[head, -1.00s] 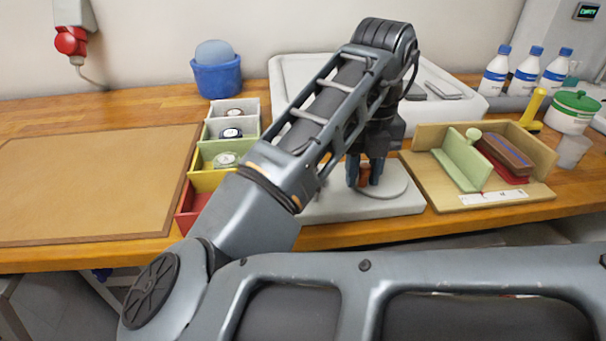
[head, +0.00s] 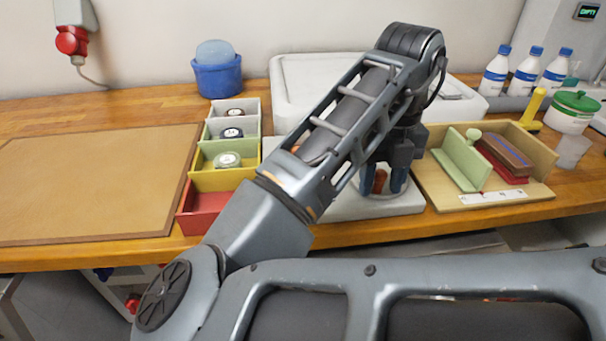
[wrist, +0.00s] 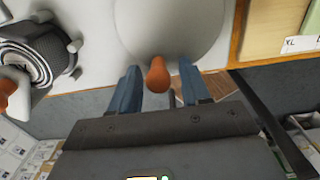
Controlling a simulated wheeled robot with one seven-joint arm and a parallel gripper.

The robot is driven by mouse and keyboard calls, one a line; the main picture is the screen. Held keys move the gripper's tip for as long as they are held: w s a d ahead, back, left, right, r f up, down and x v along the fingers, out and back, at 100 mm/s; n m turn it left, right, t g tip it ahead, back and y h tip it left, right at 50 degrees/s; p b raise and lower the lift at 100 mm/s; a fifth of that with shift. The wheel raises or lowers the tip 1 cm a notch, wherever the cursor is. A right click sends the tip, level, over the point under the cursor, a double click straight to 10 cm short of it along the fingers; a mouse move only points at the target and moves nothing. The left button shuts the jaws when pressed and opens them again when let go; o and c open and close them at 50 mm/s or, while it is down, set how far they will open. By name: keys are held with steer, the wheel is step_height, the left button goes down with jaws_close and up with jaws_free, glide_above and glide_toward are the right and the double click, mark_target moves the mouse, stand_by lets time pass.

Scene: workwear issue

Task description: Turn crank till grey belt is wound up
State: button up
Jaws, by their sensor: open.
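My gripper (head: 383,183) is open, with its blue fingers pointing down over the pale machine base (head: 350,206) at the table's front edge. In the wrist view the two fingers (wrist: 157,88) stand on either side of an orange crank knob (wrist: 157,75), with a gap visible on each side. The knob also shows between the fingers in the head view (head: 380,180). It sits at the edge of a pale round disc (wrist: 170,25). A reel with a dark grey belt (wrist: 28,52) coiled between posts is at the wrist view's left. My arm hides the reel in the head view.
A second orange knob (wrist: 7,92) is beside the reel. A wooden stand (head: 500,203) with a green block is close on the right. Several coloured bins (head: 207,205) stand left of my arm. A brown mat (head: 90,185) lies clear at far left.

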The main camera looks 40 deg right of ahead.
step_height(320, 180, up, 8)
steer(key=p, duration=0.6)
steer(key=shift+d, duration=0.1)
stand_by(0.7)
